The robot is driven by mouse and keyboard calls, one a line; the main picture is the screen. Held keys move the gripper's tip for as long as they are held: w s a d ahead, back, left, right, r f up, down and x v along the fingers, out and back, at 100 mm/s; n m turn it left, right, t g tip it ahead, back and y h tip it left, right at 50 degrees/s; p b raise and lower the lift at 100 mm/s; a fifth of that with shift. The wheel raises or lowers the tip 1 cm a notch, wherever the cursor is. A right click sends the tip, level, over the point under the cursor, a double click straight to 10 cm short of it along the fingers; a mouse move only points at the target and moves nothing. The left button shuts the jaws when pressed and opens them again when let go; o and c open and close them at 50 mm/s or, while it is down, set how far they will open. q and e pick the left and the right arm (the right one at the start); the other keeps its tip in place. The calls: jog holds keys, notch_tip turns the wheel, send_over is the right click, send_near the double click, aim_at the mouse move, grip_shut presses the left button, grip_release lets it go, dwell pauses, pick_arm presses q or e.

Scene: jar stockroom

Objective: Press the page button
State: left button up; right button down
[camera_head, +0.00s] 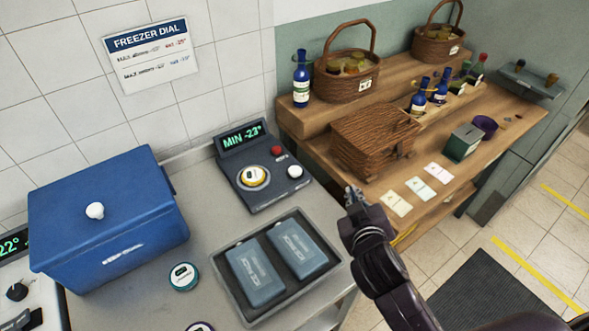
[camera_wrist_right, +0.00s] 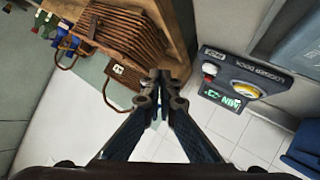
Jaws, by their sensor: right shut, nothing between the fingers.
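The dark logger dock (camera_head: 262,200) stands on the grey counter against the tiled wall. Its display (camera_head: 242,139) reads MIN -23°. A red button (camera_head: 277,151) and a white button (camera_head: 294,171) sit on its right side, and a round yellow-and-white logger (camera_head: 253,177) rests in it. Which button is the page button I cannot read. My right gripper (camera_head: 353,193) is shut and empty, in the air right of the dock and apart from it. In the right wrist view my right gripper (camera_wrist_right: 160,77) points between the dock (camera_wrist_right: 257,67) and a wicker hamper (camera_wrist_right: 122,30). My left gripper is out of view.
A tray (camera_head: 237,304) with two blue packs lies in front of the dock. A blue box (camera_head: 110,215) stands at left, with a round teal-rimmed logger (camera_head: 183,276) nearby. A wooden stand (camera_head: 452,172) with baskets, bottles and cards is right of the counter.

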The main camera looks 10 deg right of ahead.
jog(key=w+a+r+n+t+y, duration=0.2)
jog(key=w+a+r+n+t, duration=0.25)
jog(key=r, duration=0.35)
jog(key=w+a+r+n+t+y, duration=0.3)
jog(key=w+a+r, duration=0.15)
jog(key=r, duration=0.35)
jog(key=w+a+r+n+g+y, duration=0.1)
jog(key=a+r+n+g+y, duration=0.1)
jog(key=a+n+y, duration=0.45)
jog(key=w+a+r+n+g+y, duration=0.1)
jog(key=a+r+n+g+y, duration=0.1)
jog(key=a+n+y, duration=0.4)
jog(key=w+a+f+n+g+h, duration=0.2)
jog(key=w+f+n+g+h, duration=0.1)
jog(key=f+n+g, duration=0.55)
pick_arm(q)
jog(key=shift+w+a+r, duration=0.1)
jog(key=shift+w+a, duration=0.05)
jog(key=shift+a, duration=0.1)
pick_arm(e)
jog(key=w+d+f+h, duration=0.3)
jog(key=d+f, duration=0.1)
jog(key=d, duration=0.3)
jog(key=w+d+f+n+h, duration=0.1)
jog(key=w+d+f+h, duration=0.1)
jog(key=d+f+h, duration=0.2)
jog(key=d+f, duration=0.1)
jog(key=d, duration=0.2)
jog(key=shift+w+d, duration=0.15)
jog(key=shift+w, duration=0.25)
